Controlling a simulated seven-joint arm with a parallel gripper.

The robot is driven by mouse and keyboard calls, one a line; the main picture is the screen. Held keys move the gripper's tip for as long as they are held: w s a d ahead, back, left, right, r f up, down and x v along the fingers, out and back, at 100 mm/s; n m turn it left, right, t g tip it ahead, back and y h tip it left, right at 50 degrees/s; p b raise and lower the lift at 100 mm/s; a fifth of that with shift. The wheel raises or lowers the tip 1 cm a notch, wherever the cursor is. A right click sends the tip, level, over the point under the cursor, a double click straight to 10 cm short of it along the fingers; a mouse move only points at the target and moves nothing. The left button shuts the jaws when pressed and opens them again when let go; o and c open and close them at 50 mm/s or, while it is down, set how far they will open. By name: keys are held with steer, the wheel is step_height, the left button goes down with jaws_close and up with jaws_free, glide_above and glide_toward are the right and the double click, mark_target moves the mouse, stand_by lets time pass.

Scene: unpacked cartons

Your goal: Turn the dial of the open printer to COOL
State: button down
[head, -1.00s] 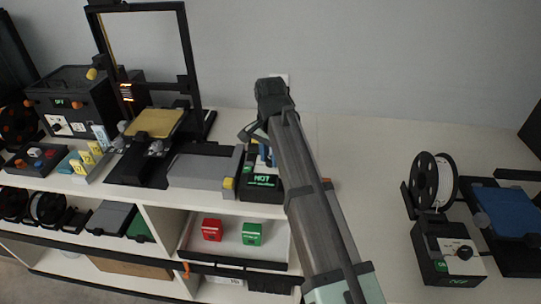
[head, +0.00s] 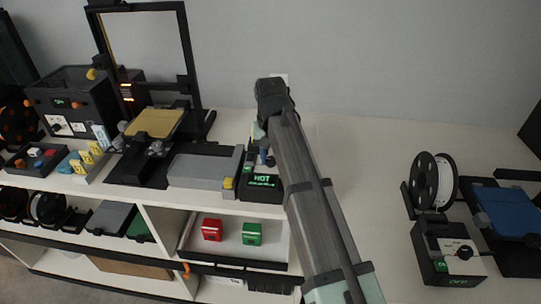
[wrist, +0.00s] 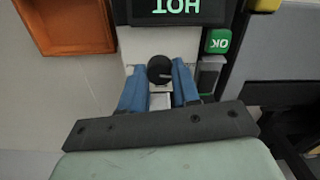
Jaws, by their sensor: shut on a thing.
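The open printer (head: 188,92) is a black open frame with a yellow bed, at the left in the head view. Its control box (head: 262,192) stands to the right of its grey base and has a green-lit screen (head: 264,179) reading HOT. The screen shows upside down in the wrist view (wrist: 178,8). The dial (wrist: 160,70) is a round black knob with a pale mark, on the light panel below the screen. My gripper (wrist: 159,86) has its blue fingers on either side of the dial, shut on it. In the head view, my arm and gripper (head: 268,158) hide the dial.
An orange tray (wrist: 103,48) is at upper left in the wrist view. An enclosed printer (head: 75,100) stands far left, and a blue-bed printer (head: 508,212) far right.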

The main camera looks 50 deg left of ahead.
mark_target(270, 159)
steer(key=shift+n, duration=0.6)
steer(key=c, duration=0.8)
jaws_free()
steer(key=shift+r, duration=0.1)
step_height(270, 159, up, 14)
steer(key=shift+f, duration=0.15)
steer(key=shift+f, duration=0.1)
